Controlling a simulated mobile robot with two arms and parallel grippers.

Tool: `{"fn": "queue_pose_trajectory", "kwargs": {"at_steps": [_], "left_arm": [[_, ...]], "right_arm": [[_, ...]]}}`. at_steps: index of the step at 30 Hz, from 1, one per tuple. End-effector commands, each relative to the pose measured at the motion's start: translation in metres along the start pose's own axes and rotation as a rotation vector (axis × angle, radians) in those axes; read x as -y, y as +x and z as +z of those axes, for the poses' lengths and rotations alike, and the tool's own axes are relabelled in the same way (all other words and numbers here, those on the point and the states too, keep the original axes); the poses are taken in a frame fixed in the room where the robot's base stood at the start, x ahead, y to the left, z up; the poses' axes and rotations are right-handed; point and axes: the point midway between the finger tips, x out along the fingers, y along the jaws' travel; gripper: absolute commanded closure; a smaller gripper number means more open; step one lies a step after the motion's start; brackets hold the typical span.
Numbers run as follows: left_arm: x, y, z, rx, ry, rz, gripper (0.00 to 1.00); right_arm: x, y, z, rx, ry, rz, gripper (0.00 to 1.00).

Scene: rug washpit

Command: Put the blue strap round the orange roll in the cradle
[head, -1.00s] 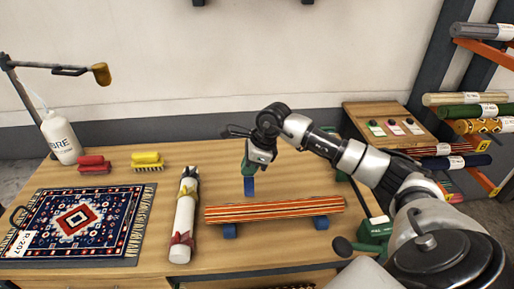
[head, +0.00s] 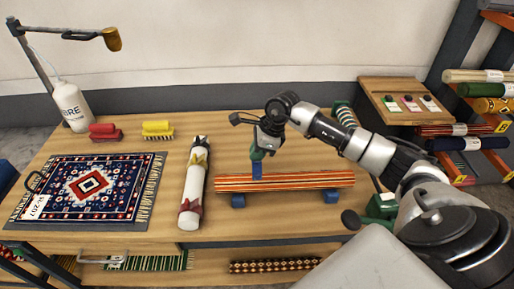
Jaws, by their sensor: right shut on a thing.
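The orange striped roll (head: 300,182) lies level across the blue cradle, with one cradle block (head: 238,201) showing under its left part and another (head: 331,196) near its right end. My right gripper (head: 259,153) is shut on the blue strap (head: 256,170), above the left half of the roll. The strap hangs down as a short flat band, and its lower end meets the roll's upper edge in the picture. I cannot tell whether it touches the roll or hangs behind it. My left gripper is not in view.
A white wrapped roll with a red tie (head: 190,205) lies just left of the cradle. A patterned rug (head: 60,170), brushes (head: 158,129) and a white bottle (head: 72,106) are further left. A sloped wooden board with tags (head: 383,87) stands at the back right.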

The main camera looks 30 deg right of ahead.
Motion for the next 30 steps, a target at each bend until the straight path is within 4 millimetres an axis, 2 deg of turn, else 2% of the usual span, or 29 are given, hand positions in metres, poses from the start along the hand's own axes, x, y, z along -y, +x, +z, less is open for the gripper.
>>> {"fn": "queue_pose_trajectory", "kwargs": {"at_steps": [4, 21, 30], "left_arm": [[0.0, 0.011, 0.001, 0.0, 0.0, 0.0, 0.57], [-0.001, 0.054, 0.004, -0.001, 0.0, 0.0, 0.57], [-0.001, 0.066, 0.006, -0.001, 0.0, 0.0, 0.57]], "right_arm": [[0.0, 0.015, -0.006, 0.0, 0.001, 0.001, 1.0], [0.0, 0.057, -0.024, 0.001, 0.0, 0.0, 1.0], [0.0, 0.069, -0.028, 0.001, 0.0, 0.0, 1.0]]}}
